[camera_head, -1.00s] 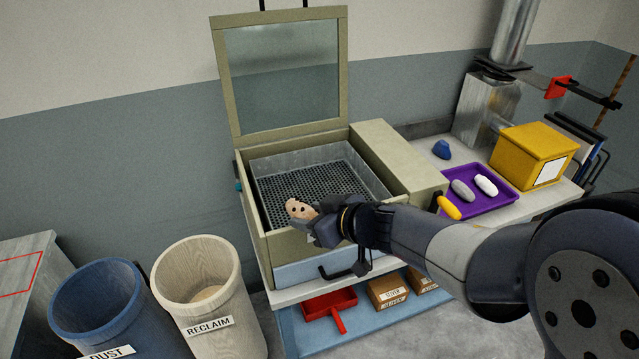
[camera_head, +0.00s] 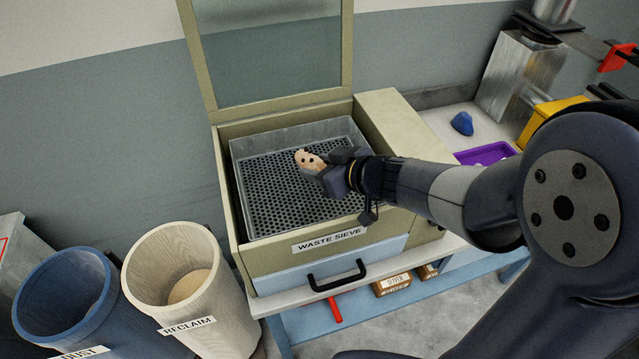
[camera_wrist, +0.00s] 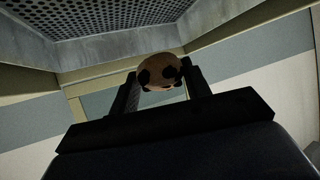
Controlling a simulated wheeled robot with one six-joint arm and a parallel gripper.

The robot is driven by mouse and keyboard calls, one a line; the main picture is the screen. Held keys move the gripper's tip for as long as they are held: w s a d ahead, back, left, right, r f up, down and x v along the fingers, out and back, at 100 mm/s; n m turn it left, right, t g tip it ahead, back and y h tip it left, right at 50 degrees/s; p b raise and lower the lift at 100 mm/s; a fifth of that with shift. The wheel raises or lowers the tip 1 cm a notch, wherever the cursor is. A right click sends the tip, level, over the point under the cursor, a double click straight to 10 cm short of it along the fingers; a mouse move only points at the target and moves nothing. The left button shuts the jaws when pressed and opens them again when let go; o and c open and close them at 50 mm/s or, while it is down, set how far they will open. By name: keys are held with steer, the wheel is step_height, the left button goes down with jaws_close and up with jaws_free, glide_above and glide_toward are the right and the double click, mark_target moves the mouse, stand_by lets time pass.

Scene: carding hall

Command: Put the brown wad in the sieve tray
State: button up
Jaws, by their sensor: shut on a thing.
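The brown wad (camera_head: 309,160) is light tan with dark spots. My gripper (camera_head: 322,169) is shut on it and holds it over the sieve tray (camera_head: 270,200), a grey metal tray with a perforated floor inside the waste sieve box. In the wrist view the wad (camera_wrist: 160,70) sits between the two fingers (camera_wrist: 160,85), and the perforated floor of the tray (camera_wrist: 100,15) shows at the top. The wad appears to be above the tray floor, though the exact gap cannot be told. My gripper hides part of the tray's right side.
The sieve's glazed lid (camera_head: 270,60) stands open behind the tray. The reclaim bin (camera_head: 190,285) and blue dust bin (camera_head: 70,305) stand at left. A purple tray (camera_head: 485,154), a blue lump (camera_head: 462,123) and a yellow box (camera_head: 545,115) are on the bench at right.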

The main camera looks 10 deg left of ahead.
steer(key=shift+f+b, duration=0.8)
steer(key=shift+f, duration=1.45)
steer(key=shift+f+b, duration=0.35)
steer(key=shift+f, duration=0.3)
steer(key=o, duration=1)
steer(key=shift+r, duration=0.35)
steer(key=shift+p+v, duration=1.75)
steer(key=shift+v, duration=4.4)
